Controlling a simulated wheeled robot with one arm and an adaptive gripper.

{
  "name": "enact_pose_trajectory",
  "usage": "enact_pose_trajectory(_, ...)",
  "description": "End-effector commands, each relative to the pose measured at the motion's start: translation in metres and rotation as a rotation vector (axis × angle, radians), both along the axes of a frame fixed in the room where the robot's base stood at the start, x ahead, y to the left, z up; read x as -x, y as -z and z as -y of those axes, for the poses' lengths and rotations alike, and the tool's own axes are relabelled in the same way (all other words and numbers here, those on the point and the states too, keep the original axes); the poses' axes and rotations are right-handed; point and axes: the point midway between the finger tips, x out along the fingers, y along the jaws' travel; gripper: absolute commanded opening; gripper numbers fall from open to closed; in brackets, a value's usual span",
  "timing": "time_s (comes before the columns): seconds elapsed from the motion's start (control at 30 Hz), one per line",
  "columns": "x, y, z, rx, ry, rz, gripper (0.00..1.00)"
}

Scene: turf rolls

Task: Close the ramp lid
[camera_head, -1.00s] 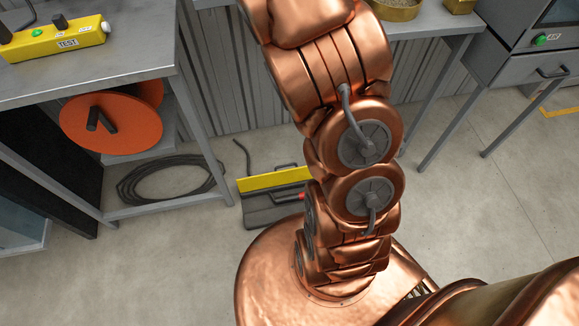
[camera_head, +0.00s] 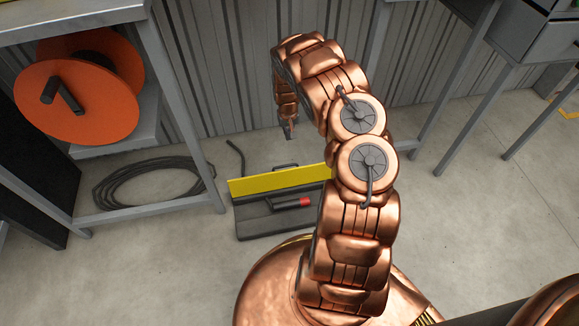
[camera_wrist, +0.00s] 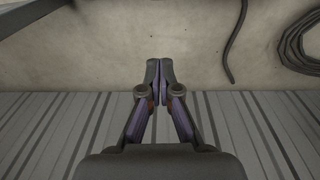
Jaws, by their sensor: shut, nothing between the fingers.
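The ramp (camera_head: 255,221) is a low dark unit on the floor near the wall. A yellow panel (camera_head: 275,180), seemingly its lid, stands raised along it, with a dark bar handle behind its top edge. A dark bar with a red end (camera_head: 305,201) lies in front of the panel. My arm hides the ramp's right end. My gripper (camera_head: 290,134) hangs beyond and above the panel, near the wall, apart from it. In the wrist view its fingers (camera_wrist: 161,67) are shut and empty. A dark edge at that view's upper left may be the ramp.
A coiled cable (camera_head: 155,183) and an orange reel (camera_head: 75,100) are under the left bench (camera_head: 185,110). The corrugated wall (camera_head: 225,70) is close behind my gripper.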

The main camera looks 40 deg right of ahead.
Motion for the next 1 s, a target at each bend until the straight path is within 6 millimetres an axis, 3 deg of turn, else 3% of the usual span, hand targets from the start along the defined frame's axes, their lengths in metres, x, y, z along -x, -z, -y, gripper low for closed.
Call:
enact_pose_trajectory(0.03,-0.002,0.018,0.0,-0.009,0.002,0.008,0.0)
enact_pose_trajectory(0.1,-0.005,0.028,-0.001,-0.016,0.004,0.017,0.0)
enact_pose_trajectory(0.37,-0.007,0.049,-0.001,-0.022,0.004,0.022,0.0)
enact_pose_trajectory(0.6,-0.009,0.089,-0.001,-0.024,0.004,0.021,0.0)
enact_pose_trajectory(1.0,-0.011,0.14,-0.001,-0.023,0.003,0.02,0.0)
